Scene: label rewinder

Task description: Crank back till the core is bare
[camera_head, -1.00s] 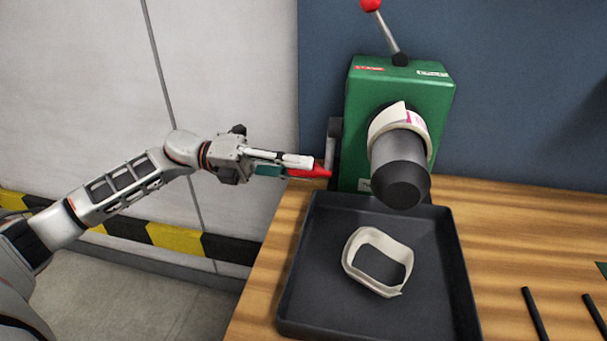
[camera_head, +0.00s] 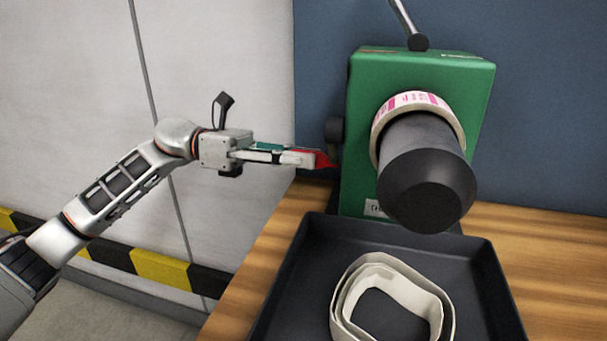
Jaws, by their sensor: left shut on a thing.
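The green rewinder (camera_head: 417,72) stands on the wooden bench with its dark core (camera_head: 425,180) pointing toward me. A ring of label strip (camera_head: 400,108) with pink print still wraps the core's base, against the green housing. My left gripper (camera_head: 322,160) is shut on the red crank handle (camera_head: 325,160) at the machine's left side. The crank arm (camera_head: 334,135) shows as a dark piece beside the housing. A loose coil of pale strip (camera_head: 348,290) lies in the black tray below. My right gripper is out of view.
The black tray (camera_head: 290,262) sits on the bench (camera_head: 545,255) in front of the machine. A lever (camera_head: 405,20) rises from the machine's top. Bare bench lies to the right. A blue panel stands behind.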

